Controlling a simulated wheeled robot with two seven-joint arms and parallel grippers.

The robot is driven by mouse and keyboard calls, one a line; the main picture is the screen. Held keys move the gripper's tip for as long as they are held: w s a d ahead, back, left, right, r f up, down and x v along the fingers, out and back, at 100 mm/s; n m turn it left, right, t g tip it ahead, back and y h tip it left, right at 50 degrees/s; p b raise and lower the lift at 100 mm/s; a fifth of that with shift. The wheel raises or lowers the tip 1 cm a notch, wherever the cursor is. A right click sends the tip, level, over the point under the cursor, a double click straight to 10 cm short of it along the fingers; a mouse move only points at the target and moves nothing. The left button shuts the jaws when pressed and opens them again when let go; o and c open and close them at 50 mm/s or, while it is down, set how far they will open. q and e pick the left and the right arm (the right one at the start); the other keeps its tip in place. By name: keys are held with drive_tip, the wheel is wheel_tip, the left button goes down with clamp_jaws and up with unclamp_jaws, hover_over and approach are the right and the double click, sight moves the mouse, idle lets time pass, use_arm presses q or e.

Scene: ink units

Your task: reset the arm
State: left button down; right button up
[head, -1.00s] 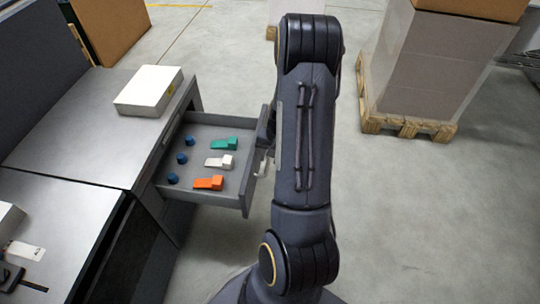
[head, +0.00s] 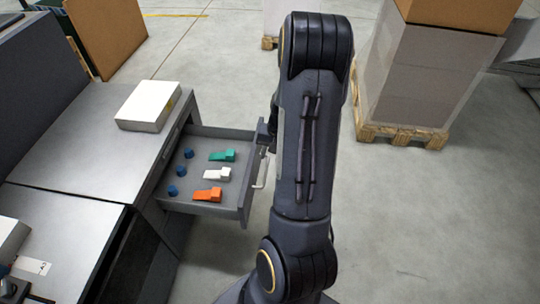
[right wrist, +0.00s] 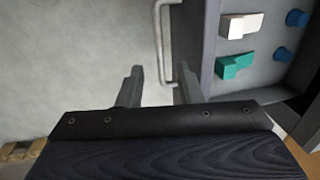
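My right arm (head: 312,150) stands large in the middle of the head view. My right gripper is mostly hidden behind it there. In the right wrist view my right gripper (right wrist: 158,88) is open and empty, with its two fingers apart. The handle (head: 261,169) also shows on the front of the open drawer (head: 233,198) in the head view. I do not see my left gripper.
The drawer holds a green piece (head: 222,155), a white piece (head: 217,174), an orange piece (head: 208,195) and blue knobs (head: 173,191). A white box (head: 148,106) lies on the desk (head: 92,135). A loaded pallet (head: 405,135) stands right; floor between is clear.

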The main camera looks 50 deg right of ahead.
idle(0.5)
drive_tip(key=w+a+r+n+t+y, duration=0.2)
drive_tip(key=a+r+n, duration=0.2)
drive_tip(key=a+r, duration=0.95)
drive_tip(key=s+a+r+n+t, duration=0.1)
drive_tip(key=s+a+r+n, duration=0.3)
drive_tip(key=a, duration=0.4)
drive_tip(key=s+a+r+n+t, duration=0.1)
drive_tip(key=s+a+n, duration=0.2)
drive_tip(key=s+a, duration=0.4)
wheel_tip(320, 180, up, 33)
drive_tip(key=p, duration=3.2)
drive_tip(key=shift+w+y+p, duration=0.3)
drive_tip(key=shift+y+p, duration=0.1)
